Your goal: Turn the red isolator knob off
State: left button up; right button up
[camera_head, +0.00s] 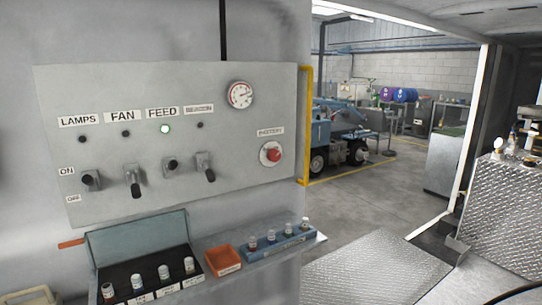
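The red isolator knob (274,154) sits on a pale round plate at the right side of the grey wall panel (240,190). A small label (270,132) above it seems to read BATTERY. Which way the knob is turned is too small to tell. Nothing touches it. Neither of my grippers shows in the head view.
Below are a shelf with small bottles (164,272) and an orange tray (222,259).

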aim_at(273, 155)
jog(key=i+l+u, duration=0.15)
jog(key=i+l, duration=0.15)
jog(key=i+l+u, duration=0.1)
jog(key=i+l, duration=0.2)
jog(key=l, duration=0.15)
jog(key=i+l+u, duration=0.15)
jog(key=i+l, duration=0.15)
jog(key=l, duration=0.15)
jog(key=i+l+u, duration=0.15)
jog(key=l, duration=0.3)
jog(key=i+j, duration=0.05)
jog(key=i, duration=0.05)
